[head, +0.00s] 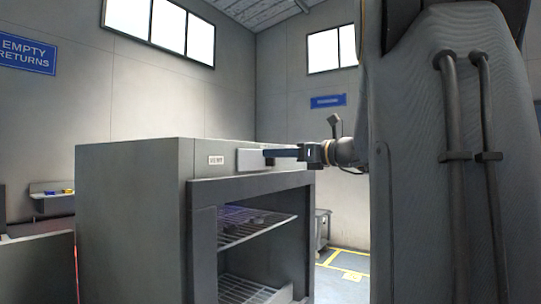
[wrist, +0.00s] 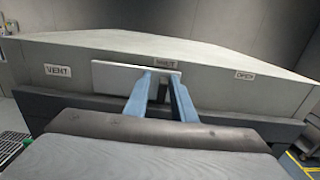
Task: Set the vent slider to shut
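The vent slider is a pale flat plate (wrist: 115,76) on the front top band of a grey cabinet; it also shows in the head view (head: 250,160). A VENT label (wrist: 58,70) is to its left. A small blurred label (wrist: 165,64), seemingly SHUT, is above its right end, and an OPEN label (wrist: 245,76) is farther right. My gripper (wrist: 160,75) reaches the plate's right part with its two blue-grey fingers apart. A small dark part, perhaps the slider's knob, shows between them; contact is unclear. In the head view, my gripper (head: 270,153) comes in from the right.
The cabinet (head: 130,200) has an open front with wire shelves (head: 250,230) below the slider band; dark items lie on the upper shelf. A wall shelf (head: 50,190) is at the far left. Open floor with yellow lines (head: 345,262) is to the right.

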